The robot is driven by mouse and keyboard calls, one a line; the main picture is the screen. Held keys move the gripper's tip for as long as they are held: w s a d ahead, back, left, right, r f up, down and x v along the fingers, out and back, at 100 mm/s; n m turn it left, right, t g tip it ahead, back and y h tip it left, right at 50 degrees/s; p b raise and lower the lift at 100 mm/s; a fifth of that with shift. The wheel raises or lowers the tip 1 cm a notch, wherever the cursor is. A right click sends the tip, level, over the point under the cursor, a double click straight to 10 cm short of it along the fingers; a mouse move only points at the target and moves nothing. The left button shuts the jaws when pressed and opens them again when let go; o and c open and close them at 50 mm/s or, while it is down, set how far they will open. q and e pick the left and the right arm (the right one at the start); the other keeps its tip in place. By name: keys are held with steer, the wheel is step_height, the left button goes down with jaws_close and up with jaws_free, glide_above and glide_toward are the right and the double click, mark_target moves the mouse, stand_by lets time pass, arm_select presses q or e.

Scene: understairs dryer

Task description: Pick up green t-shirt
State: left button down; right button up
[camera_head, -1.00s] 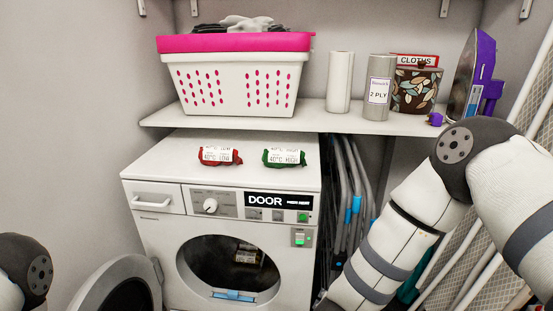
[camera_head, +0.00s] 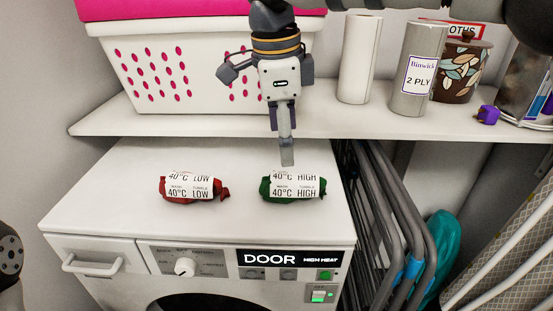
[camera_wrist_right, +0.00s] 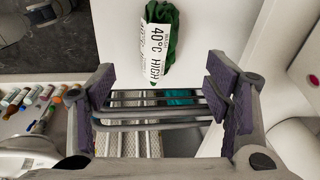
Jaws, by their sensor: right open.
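The green t-shirt (camera_head: 294,188) is a small rolled bundle with a white label reading 40°C HIGH. It lies on top of the white dryer (camera_head: 110,200), right of a red bundle (camera_head: 190,187) labelled 40°C LOW. My right gripper (camera_head: 287,160) points down just above and behind the green t-shirt, apart from it in the picture. In the right wrist view the open, empty jaws (camera_wrist_right: 168,92) show, with the green t-shirt (camera_wrist_right: 168,42) beyond them at the top. My left gripper is out of view; only part of my left arm shows at the left edge.
A shelf (camera_head: 400,124) runs behind and above the dryer. It holds a white and pink basket (camera_head: 200,75), paper rolls (camera_head: 360,60), a leaf-patterned pot (camera_head: 462,72) and a purple clip (camera_head: 488,114). Folded grey racks (camera_head: 385,220) stand right of the dryer. The dryer's left top is clear.

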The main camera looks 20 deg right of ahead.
mark_target(292, 175)
steer(key=shift+f, duration=0.25)
steer(key=f, duration=0.2)
steer(key=s+f, duration=0.1)
steer(key=shift+d+f, duration=0.2)
steer(key=shift+d, duration=0.15)
steer(key=f, duration=0.2)
steer(key=w+d+f, duration=0.1)
steer(key=f, duration=0.4)
steer(key=shift+w+d+f, duration=0.15)
steer(key=shift+w+d, duration=0.05)
steer(key=shift+w, duration=0.2)
steer(key=c, duration=1.3)
